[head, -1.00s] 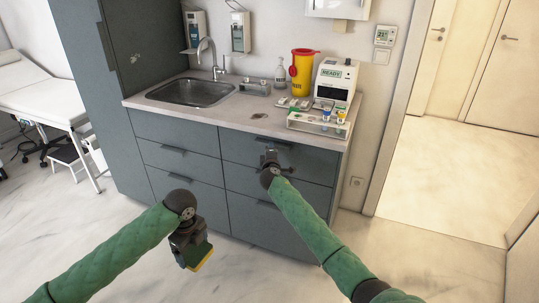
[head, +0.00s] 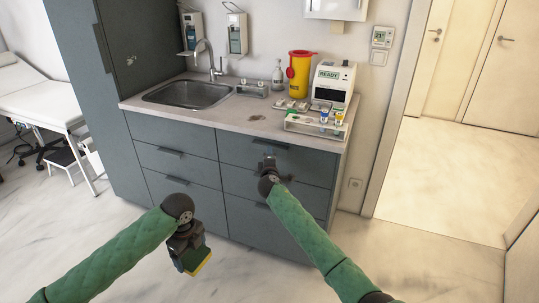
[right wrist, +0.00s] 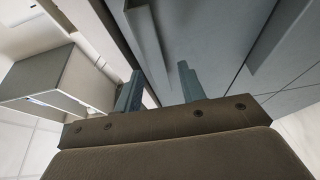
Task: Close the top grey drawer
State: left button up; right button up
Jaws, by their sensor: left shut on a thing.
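The grey cabinet's top right drawer (head: 302,158) has a dark bar handle and looks flush or nearly flush with the fronts around it. A small gap cannot be ruled out. My right gripper (head: 270,158) is at this drawer front, just below its handle. In the right wrist view its two fingers (right wrist: 158,88) stand apart with nothing held between them, close to a grey front with a long bar handle (right wrist: 148,45). My left gripper (head: 187,246) hangs low in front of the cabinet, shut on a green and yellow block, perhaps a sponge (head: 197,262).
The worktop (head: 215,116) above carries a sink (head: 188,94), a yellow bin (head: 299,75), a white device (head: 333,83) and a rack of small bottles (head: 315,124). A tall grey cupboard (head: 90,90) stands at left. The floor at right is clear.

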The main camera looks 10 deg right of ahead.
jog(key=b+v, duration=0.1)
jog(key=v, duration=0.8)
jog(key=shift+d, duration=0.1)
